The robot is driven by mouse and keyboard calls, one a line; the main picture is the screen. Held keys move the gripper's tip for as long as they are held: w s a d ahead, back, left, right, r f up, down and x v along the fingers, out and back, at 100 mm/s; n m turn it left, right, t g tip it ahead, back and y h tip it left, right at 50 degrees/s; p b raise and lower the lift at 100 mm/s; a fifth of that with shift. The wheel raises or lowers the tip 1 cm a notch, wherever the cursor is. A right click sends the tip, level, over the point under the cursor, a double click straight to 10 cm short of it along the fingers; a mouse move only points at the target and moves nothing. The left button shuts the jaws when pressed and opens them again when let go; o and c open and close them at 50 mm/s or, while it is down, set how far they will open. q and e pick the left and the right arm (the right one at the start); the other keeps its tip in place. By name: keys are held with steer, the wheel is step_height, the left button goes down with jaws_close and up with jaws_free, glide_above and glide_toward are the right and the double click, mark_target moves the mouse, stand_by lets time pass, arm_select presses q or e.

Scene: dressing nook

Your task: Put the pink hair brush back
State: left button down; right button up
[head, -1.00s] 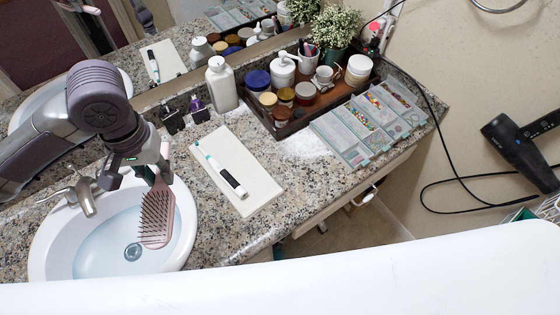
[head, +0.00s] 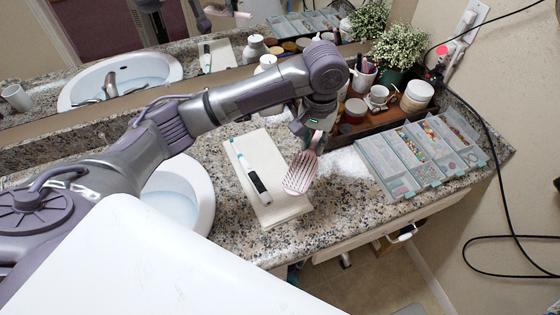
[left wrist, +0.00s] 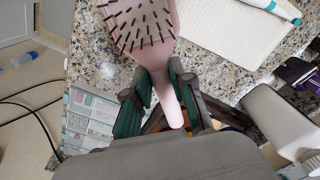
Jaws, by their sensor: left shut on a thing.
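The pink hair brush (head: 300,173) hangs from my left gripper (head: 316,136), bristles toward the camera, over the right edge of the white mat in the head view. In the left wrist view, my left gripper (left wrist: 158,100) is shut on the handle of the brush (left wrist: 140,22), with the bristle head at the top of the picture. I cannot tell how high the brush is above the counter. My right gripper is not in view.
A wooden tray (head: 385,120) with jars and cups stands behind the gripper. Clear organizer boxes (head: 384,174) lie to the right. The sink (head: 190,185) is left. Bare granite (head: 345,212) shows in front.

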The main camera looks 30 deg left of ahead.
arm_select(q)
steer(key=shift+w+a+f+p, duration=0.15)
steer(key=shift+a+f, duration=1.35)
steer(key=shift+f, duration=0.05)
steer(key=shift+w+a+f+p, duration=0.1)
steer(key=shift+w+a+f, duration=0.1)
steer(key=shift+a+f, duration=1.35)
steer(key=shift+w+a+f+p, duration=0.15)
steer(key=shift+a+f, duration=1.3)
steer(key=shift+f, duration=0.1)
steer(key=shift+f, duration=0.45)
steer(key=c, duration=1)
jaws_free()
steer(key=shift+c, duration=0.2)
steer(key=shift+o, duration=0.2)
steer(key=shift+r, duration=0.35)
step_height(320, 180, up, 12)
steer(key=shift+r, duration=0.15)
